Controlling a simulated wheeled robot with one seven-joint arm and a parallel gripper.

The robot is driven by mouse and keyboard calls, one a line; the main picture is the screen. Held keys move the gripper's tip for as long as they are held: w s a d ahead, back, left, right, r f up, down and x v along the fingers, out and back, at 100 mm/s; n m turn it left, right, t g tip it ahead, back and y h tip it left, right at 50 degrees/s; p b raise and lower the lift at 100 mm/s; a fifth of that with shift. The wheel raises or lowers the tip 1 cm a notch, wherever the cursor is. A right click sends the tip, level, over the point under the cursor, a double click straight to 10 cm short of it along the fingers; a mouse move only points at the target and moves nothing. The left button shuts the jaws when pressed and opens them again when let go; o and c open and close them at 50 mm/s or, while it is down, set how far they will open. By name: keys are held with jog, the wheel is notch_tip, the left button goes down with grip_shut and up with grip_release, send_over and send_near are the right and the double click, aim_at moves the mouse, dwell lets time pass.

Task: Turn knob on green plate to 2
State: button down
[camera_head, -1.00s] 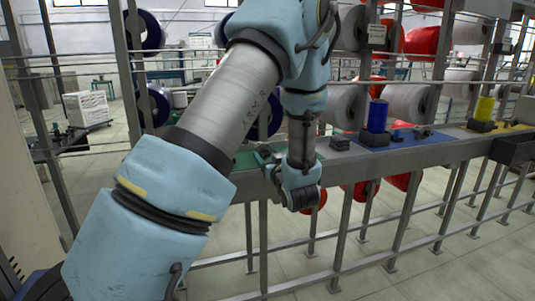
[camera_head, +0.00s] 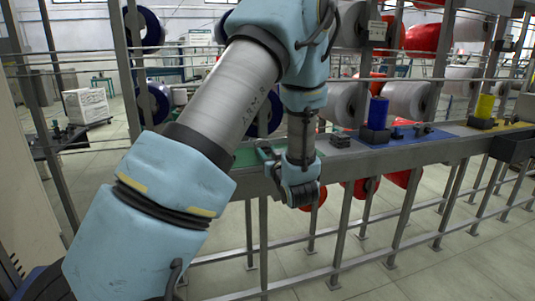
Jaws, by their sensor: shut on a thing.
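The green plate (camera_head: 245,157) lies on the long grey ledge at the middle of the view, and much of it is hidden behind my arm. My gripper (camera_head: 264,152) is low over the right part of the green plate, reaching left from the wrist. It is small and dark here and is shut on the knob of the green plate. The knob itself is hidden by the gripper and arm, so its pointer and the number marks cannot be read.
A blue plate (camera_head: 398,140) with a blue bobbin (camera_head: 377,114) lies farther right on the ledge. A yellow bobbin (camera_head: 484,107) stands beyond it. Metal posts and large red and white spools stand behind the ledge. The floor in front is clear.

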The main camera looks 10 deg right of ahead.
jog(key=shift+m, duration=0.3)
jog(key=m+p, duration=0.2)
jog(key=m, duration=0.3)
jog(key=shift+d+r+m, duration=0.1)
jog(key=shift+d+m, duration=0.05)
jog(key=shift+m, duration=0.15)
jog(key=m+p, duration=0.2)
jog(key=m, duration=0.3)
jog(key=shift+p, duration=0.4)
jog(key=shift+f+m, duration=0.2)
jog(key=shift+m, duration=0.2)
jog(key=c, duration=0.5)
grip_release()
jog(key=s+b, duration=0.1)
jog(key=s, duration=0.2)
jog(key=s+d+b, duration=0.1)
jog(key=s, duration=0.3)
jog(key=s+b, duration=0.1)
jog(key=s, duration=0.2)
jog(key=shift+s+d, duration=0.2)
jog(key=shift+s, duration=0.15)
